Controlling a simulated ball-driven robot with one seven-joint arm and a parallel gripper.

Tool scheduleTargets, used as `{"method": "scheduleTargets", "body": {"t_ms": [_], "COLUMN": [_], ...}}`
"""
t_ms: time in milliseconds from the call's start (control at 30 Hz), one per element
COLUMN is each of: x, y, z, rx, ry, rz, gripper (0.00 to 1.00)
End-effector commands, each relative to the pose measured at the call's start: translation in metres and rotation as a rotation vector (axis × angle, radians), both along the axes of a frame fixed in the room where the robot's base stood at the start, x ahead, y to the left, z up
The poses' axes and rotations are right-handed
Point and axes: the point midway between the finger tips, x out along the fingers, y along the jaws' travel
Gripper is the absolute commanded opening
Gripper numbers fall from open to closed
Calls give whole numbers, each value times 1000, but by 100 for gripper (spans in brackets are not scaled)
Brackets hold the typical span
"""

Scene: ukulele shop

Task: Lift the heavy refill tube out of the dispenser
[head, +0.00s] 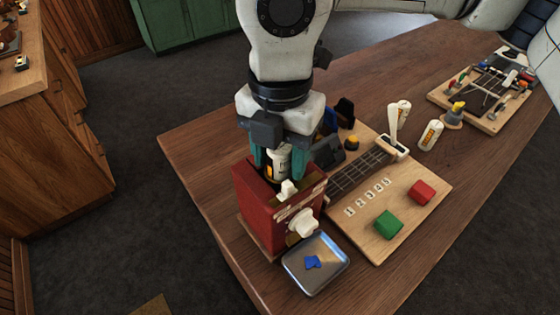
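The dispenser (262,212) is a red box with a white knob on its front, standing near the table's front left edge. The refill tube (279,161) is white with a dark marking and stands in the dispenser's open top. Its lower part is hidden inside the box and its upper end is hidden by my gripper. My gripper (281,168) points down over the dispenser, one teal finger on each side of the tube. The fingers look very close to the tube, but I cannot tell whether they press on it.
A metal tray (301,279) holding blue pieces sits in front of the dispenser. To the right is a wooden board with a fretboard (358,172), a green block (388,225) and a red block (422,192). The near right tabletop is clear.

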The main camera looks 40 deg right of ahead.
Motion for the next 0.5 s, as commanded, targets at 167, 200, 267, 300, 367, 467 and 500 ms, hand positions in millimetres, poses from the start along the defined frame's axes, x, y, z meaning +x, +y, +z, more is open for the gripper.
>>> {"method": "scheduleTargets", "body": {"t_ms": [167, 200, 267, 300, 367, 467, 500], "x": [0, 0, 0, 0, 0, 0, 0], "y": [0, 0, 0, 0, 0, 0, 0], "z": [0, 0, 0, 0, 0, 0, 0], "rx": [0, 0, 0, 0, 0, 0, 0], "ry": [0, 0, 0, 0, 0, 0, 0], "rz": [0, 0, 0, 0, 0, 0, 0], "gripper": [35, 31, 26, 22, 16, 8, 8]}}
